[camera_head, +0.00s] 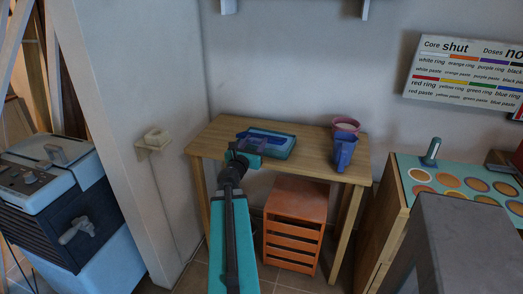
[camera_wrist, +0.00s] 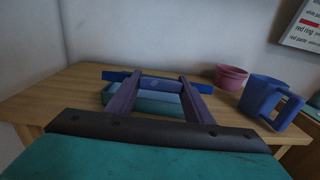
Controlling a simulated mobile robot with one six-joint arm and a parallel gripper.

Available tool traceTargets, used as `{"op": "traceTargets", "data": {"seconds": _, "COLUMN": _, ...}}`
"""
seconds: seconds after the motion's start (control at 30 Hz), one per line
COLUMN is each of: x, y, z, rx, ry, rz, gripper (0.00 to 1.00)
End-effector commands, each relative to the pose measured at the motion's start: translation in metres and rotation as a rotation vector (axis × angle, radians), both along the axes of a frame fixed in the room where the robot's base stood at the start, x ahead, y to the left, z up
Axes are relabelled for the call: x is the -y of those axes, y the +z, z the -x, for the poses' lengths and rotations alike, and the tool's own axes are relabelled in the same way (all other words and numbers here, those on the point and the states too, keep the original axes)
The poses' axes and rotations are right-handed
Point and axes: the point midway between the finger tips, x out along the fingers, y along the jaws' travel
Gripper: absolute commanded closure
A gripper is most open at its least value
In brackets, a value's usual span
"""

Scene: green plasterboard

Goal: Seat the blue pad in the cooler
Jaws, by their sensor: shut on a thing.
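My gripper (camera_wrist: 160,84) is shut on the blue pad (camera_wrist: 117,76), a flat dark blue bar that sticks out past both fingers in the wrist view. In the head view the pad (camera_head: 262,134) shows beyond my gripper (camera_head: 243,149), over the table. A teal tray (camera_head: 282,152) lies below and behind it; I cannot tell whether the pad touches it. The tray also shows between and beside the fingers in the wrist view (camera_wrist: 150,107). A pale blue machine with a dark slatted front (camera_head: 75,228), apparently the cooler, stands at far left in the head view, well away from my gripper.
The wooden table (camera_head: 222,133) also bears a blue jug (camera_head: 343,152) and a pink pot (camera_head: 346,125) at right. An orange drawer unit (camera_head: 297,205) stands below. A white wall edge with a small shelf (camera_head: 155,144) lies between table and machine. A teal-topped bench (camera_head: 415,168) is at right.

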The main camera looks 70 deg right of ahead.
Motion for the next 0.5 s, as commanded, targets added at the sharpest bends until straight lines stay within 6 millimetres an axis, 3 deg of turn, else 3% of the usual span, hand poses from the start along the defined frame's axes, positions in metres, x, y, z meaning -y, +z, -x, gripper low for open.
{"op": "traceTargets", "data": {"seconds": 0.5, "x": 0.062, "y": 0.002, "z": -0.002, "rx": 0.000, "ry": -0.001, "rz": 0.000, "gripper": 0.81}}
